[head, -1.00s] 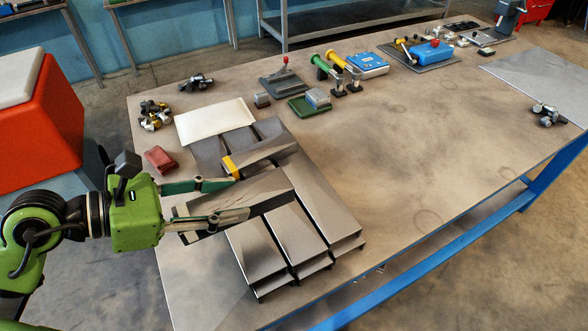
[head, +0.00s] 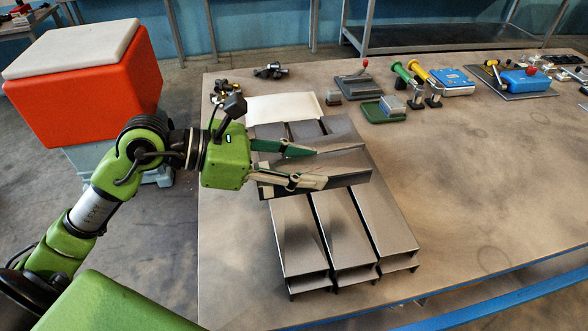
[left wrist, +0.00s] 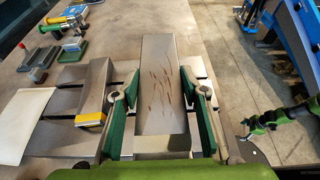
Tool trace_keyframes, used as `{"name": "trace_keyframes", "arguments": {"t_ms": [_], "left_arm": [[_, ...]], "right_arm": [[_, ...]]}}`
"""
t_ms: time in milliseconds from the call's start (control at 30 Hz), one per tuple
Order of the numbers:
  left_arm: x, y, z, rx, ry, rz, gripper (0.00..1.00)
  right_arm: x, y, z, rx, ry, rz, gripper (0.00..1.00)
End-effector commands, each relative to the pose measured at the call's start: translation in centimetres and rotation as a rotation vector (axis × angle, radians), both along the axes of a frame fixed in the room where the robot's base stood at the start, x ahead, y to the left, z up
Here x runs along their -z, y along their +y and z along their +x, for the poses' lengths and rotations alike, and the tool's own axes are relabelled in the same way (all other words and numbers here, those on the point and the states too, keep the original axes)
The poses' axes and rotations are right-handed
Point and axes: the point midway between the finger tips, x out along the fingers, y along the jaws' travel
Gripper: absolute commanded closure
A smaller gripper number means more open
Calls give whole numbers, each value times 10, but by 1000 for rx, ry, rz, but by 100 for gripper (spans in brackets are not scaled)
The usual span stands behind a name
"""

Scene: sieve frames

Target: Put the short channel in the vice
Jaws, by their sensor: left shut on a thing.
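My left gripper (head: 322,164) is shut on a grey metal channel (head: 345,178) in the head view. The channel (left wrist: 160,90) also shows in the left wrist view, between the two green fingers, with dark scratch-like marks on its face. It lies across the group of channels; whether it touches them I cannot tell. Three longer grey channels (head: 342,232) lie side by side in front of it. A blue device (head: 527,81) with a red knob sits on a dark plate at the back right; whether it is the vice I cannot tell.
A white sheet (head: 284,107), a green tray (head: 370,112) and a red-knobbed fixture (head: 360,85) stand behind. The table's right middle (head: 480,170) is clear.

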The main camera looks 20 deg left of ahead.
Motion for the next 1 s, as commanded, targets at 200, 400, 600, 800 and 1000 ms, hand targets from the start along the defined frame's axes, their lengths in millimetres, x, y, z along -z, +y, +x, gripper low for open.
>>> {"name": "trace_keyframes", "arguments": {"t_ms": [200,400,600,800,1000], "left_arm": [[19,-7,42,-2,-3,-10,100],[49,-11,65,-2,-6,-7,100],[62,-12,75,-1,-10,-6,100],[80,-13,79,-2,-1,-9,100],[98,-13,80,-2,-8,-6,100]], "right_arm": [[-22,-5,0,1,0,-6,28],[-30,-7,0,2,-1,-8,28],[-32,-7,0,2,-1,-8,28],[-44,-6,0,2,0,-7,28],[-51,-6,0,2,0,-7,28]]}}
